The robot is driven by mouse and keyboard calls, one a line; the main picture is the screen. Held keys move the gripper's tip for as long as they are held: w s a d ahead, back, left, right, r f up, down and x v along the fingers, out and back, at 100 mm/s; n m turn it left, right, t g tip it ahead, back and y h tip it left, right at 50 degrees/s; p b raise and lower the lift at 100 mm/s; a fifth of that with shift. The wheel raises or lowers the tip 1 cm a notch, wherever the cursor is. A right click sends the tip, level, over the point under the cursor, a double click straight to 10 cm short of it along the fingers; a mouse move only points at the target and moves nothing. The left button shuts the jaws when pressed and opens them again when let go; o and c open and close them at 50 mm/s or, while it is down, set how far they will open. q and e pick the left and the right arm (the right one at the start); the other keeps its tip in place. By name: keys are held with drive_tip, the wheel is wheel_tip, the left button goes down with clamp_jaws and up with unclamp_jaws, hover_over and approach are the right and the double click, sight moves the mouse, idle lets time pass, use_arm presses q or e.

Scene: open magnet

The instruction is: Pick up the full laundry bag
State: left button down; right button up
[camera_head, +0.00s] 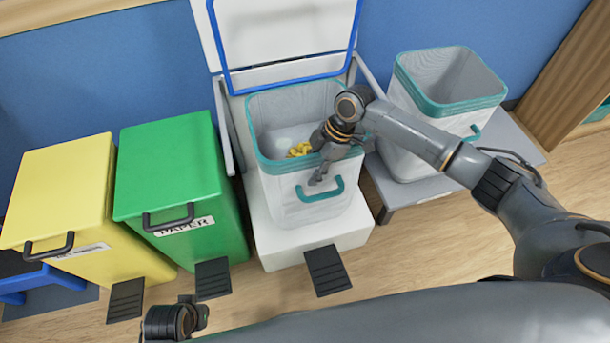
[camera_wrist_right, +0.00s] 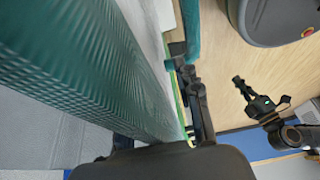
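The laundry bag (camera_head: 282,180) is white with a teal rim and a teal front handle (camera_head: 338,190). It stands upright inside the white bin frame in the middle of the head view, with something yellow (camera_head: 299,149) inside. My right gripper (camera_head: 318,178) reaches down over the bag's front rim, beside the handle. In the right wrist view its dark fingers (camera_wrist_right: 190,85) are close to a teal part, and the teal rim band (camera_wrist_right: 105,65) fills the left. Whether the fingers grip the handle is unclear. My left gripper (camera_head: 187,318) is low in the head view, away from the bag, and also shows in the right wrist view (camera_wrist_right: 243,88).
The bin's lid (camera_head: 285,30) with blue edging stands open behind the bag. Another teal-rimmed bag (camera_head: 415,115) stands on a grey base at right. A green PAPER bin (camera_head: 170,165) and a yellow bin (camera_head: 60,190) stand left. Pedals (camera_head: 327,270) lie in front.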

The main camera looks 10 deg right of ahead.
drive_tip(key=shift+f, duration=0.1)
idle(0.3)
drive_tip(key=shift+c, duration=0.2)
clamp_jaws()
drive_tip(key=shift+w, duration=0.15)
